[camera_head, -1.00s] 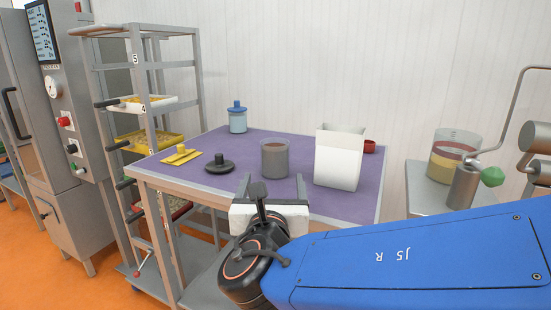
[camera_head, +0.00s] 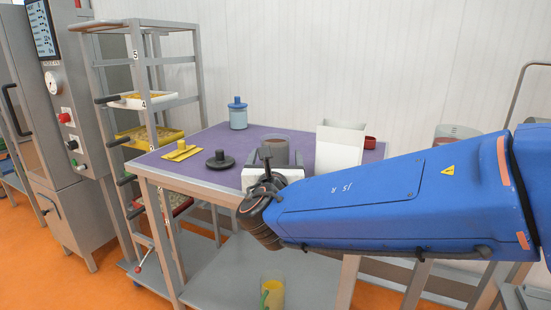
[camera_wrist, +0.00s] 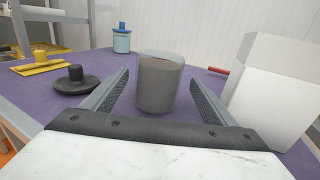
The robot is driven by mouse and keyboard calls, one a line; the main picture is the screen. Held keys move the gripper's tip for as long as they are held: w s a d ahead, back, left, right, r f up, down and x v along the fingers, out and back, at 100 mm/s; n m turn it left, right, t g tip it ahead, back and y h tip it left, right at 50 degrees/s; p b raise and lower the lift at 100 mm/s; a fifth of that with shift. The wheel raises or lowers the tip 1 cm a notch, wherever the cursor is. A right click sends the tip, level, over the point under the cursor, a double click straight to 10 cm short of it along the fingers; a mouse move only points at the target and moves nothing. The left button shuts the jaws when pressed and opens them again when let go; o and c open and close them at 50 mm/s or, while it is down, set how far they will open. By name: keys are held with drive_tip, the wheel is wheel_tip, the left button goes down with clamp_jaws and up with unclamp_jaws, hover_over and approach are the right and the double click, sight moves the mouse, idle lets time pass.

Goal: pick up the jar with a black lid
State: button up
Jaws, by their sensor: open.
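A clear jar with grey-brown contents (camera_head: 276,146) stands upright and uncovered on the purple table; it also shows in the wrist view (camera_wrist: 158,86). A round black lid with a knob (camera_head: 219,160) lies apart on the table to its left, also seen in the wrist view (camera_wrist: 75,82). My gripper (camera_head: 274,156) is open at the near side of the jar. In the wrist view its two fingers (camera_wrist: 160,80) show either side of the jar, with gaps; I cannot tell how far they reach around it. The jar's lower front is hidden in the head view.
A tall white container (camera_head: 338,148) stands close right of the jar, with a red object (camera_head: 370,143) behind. A yellow lid (camera_head: 182,152) and a blue-lidded jar (camera_head: 238,114) stand left. A shelf rack (camera_head: 141,80) borders the table's left side.

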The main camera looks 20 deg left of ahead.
drive_tip(key=shift+x, duration=2.35)
drive_tip(key=shift+a+f, duration=0.1)
drive_tip(key=c, duration=1.5)
drive_tip(key=shift+s, duration=0.1)
wheel_tip(320, 180, up, 10)
